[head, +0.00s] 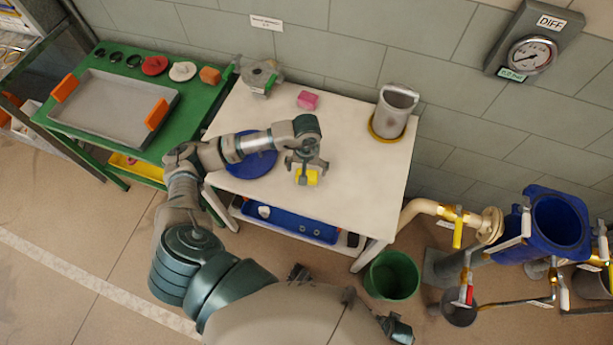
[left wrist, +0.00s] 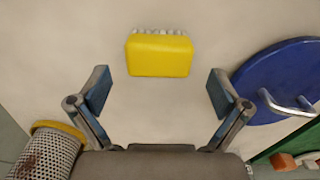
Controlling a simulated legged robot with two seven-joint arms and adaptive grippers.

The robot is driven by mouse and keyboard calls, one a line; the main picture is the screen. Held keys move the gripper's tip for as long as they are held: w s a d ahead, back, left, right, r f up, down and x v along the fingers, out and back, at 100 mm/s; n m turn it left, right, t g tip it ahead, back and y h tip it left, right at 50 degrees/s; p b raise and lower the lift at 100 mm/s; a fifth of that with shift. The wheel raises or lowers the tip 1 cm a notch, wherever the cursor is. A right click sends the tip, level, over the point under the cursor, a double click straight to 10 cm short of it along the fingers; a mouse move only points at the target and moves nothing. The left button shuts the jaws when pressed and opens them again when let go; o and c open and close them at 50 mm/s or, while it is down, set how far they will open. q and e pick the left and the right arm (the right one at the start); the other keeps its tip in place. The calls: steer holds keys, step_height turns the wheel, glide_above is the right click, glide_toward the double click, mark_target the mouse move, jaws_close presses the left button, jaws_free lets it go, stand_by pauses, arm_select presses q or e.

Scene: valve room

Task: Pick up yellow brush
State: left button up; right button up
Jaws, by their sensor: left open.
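The yellow brush (head: 308,178) lies on the white table (head: 350,185), near its front middle. In the left wrist view the brush (left wrist: 160,55) shows as a yellow block with pale bristles along its far edge. My left gripper (head: 304,168) is over the brush and partly hides it in the head view. In the left wrist view my left gripper (left wrist: 159,92) has its two fingers wide apart, with nothing between them. The brush is centred just beyond the fingertips.
A blue disc with a handle (head: 252,163) lies left of the brush. A grey perforated cup (head: 393,110) stands on a yellow ring at the back right. A pink block (head: 308,100) lies at the back. A green bucket (head: 391,276) stands on the floor.

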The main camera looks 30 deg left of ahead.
arm_select(q)
steer(key=f, duration=0.3)
steer(key=shift+s+d, duration=0.15)
steer(key=shift+s, duration=0.05)
steer(key=shift+f, duration=0.45)
steer(key=c, duration=1.2)
steer(key=shift+r, duration=0.1)
